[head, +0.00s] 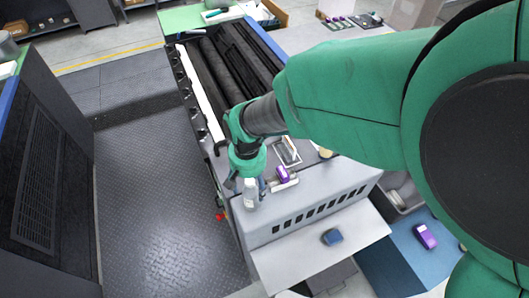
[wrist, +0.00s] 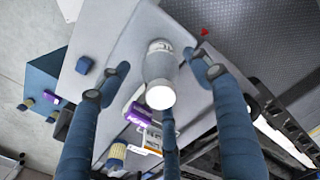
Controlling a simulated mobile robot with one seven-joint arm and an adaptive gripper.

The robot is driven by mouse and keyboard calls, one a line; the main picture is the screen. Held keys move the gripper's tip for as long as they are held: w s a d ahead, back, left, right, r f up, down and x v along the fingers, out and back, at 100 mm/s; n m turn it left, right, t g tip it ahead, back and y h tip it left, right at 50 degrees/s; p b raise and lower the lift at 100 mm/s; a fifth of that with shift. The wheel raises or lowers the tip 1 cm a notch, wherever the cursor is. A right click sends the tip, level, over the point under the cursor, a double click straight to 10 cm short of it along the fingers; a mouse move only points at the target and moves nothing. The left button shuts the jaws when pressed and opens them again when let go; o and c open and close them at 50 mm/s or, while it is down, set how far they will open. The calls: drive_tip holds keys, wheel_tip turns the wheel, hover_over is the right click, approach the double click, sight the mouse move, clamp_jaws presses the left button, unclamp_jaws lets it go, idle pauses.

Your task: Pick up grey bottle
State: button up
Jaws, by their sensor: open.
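The grey bottle (head: 250,196) stands upright near the left corner of the grey machine top (head: 330,190). In the wrist view the grey bottle (wrist: 160,62) shows from above, with its pale round cap towards the camera. My gripper (head: 246,180) is right above and around the bottle's upper end. In the wrist view my gripper (wrist: 158,85) has its fingers spread, with the bottle between them and visible gaps at its sides. I cannot tell whether any finger touches it. In the head view my gripper partly hides the bottle's top.
A purple item (head: 283,174) stands close right of the bottle, with a small framed object (head: 287,152) behind it. A dark blue object (head: 332,237) lies on the lower pale shelf (head: 310,265). Black rollers (head: 225,65) lie behind. Open floor (head: 150,190) is at left.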

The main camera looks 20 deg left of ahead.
drive_tip(key=shift+f, duration=1.85)
clamp_jaws()
